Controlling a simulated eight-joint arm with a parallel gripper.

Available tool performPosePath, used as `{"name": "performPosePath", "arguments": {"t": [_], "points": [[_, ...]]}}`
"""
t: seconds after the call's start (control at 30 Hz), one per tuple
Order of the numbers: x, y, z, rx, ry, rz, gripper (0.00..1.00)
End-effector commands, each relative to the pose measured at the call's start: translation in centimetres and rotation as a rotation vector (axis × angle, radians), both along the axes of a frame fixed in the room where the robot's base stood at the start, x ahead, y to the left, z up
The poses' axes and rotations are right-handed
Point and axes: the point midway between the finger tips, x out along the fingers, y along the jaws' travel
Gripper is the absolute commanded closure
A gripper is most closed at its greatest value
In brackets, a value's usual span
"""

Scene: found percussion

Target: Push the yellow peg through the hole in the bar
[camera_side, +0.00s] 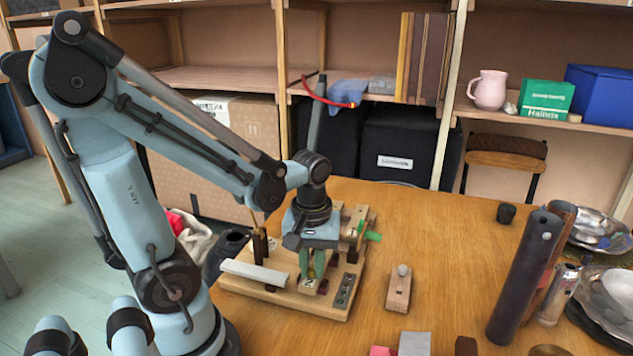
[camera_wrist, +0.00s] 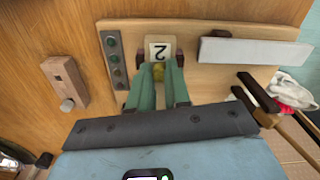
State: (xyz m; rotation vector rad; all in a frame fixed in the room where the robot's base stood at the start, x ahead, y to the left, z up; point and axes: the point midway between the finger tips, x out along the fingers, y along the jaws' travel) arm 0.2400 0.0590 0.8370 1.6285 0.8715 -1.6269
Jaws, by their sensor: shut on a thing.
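My gripper (camera_side: 311,272) points down over a wooden board (camera_side: 318,307) with its green fingers close together. In the wrist view, the fingers (camera_wrist: 158,73) are shut on the yellow peg (camera_wrist: 158,72), mostly hidden between them.
A dark strip with several round studs (camera_side: 345,290) is right of my gripper. Dark upright posts stand on the board. A wooden block with a grey knob (camera_side: 399,290) and a tall dark cylinder (camera_side: 524,275) stand further right. Table between them is clear.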

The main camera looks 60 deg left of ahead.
Motion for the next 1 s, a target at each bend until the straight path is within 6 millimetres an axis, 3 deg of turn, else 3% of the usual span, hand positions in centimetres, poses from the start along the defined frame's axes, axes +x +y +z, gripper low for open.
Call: {"name": "performPosePath", "arguments": {"t": [0.03,0.2,0.63,1.0], "points": [[0.0,0.0,0.0,0.0,0.0,0.0,0.78],[0.0,0.0,0.0,0.0,0.0,0.0,0.53],[0.0,0.0,0.5,0.0,0.0,0.0,0.53],[0.0,0.0,4.5,0.0,0.0,0.0,0.53]]}}
